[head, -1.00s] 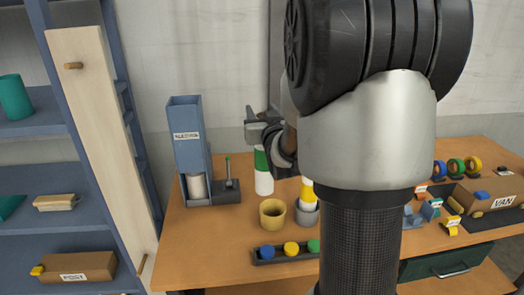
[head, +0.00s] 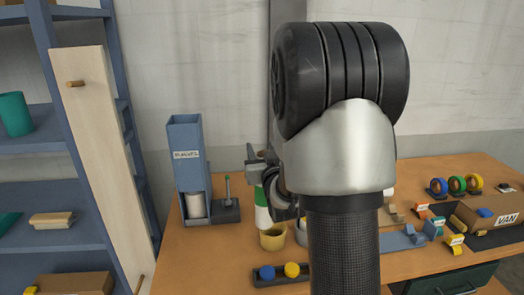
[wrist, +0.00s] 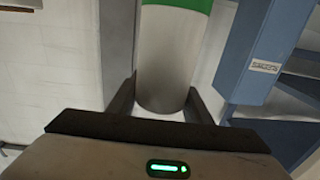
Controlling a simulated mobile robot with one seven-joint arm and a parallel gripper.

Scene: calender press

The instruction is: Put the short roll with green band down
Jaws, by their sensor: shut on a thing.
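The short roll with green band (head: 262,215) is upright and white, with the green band toward its top. My gripper (head: 268,184) is shut on it. In the wrist view the roll (wrist: 168,65) stands between the two fingers (wrist: 160,105), with the green band at the top edge. In the head view its lower end shows just behind a tan cup (head: 273,238) on the wooden table (head: 230,255). I cannot tell whether the roll touches the table or the cup. My arm hides part of the table.
A blue dispenser (head: 187,150) and a dark stand with a green-tipped lever (head: 227,205) are left of the roll. A grey cup (head: 301,236) is right of the tan cup. A tray with coloured knobs (head: 282,278) lies in front. Tape rolls and a VAN box (head: 490,212) are at right.

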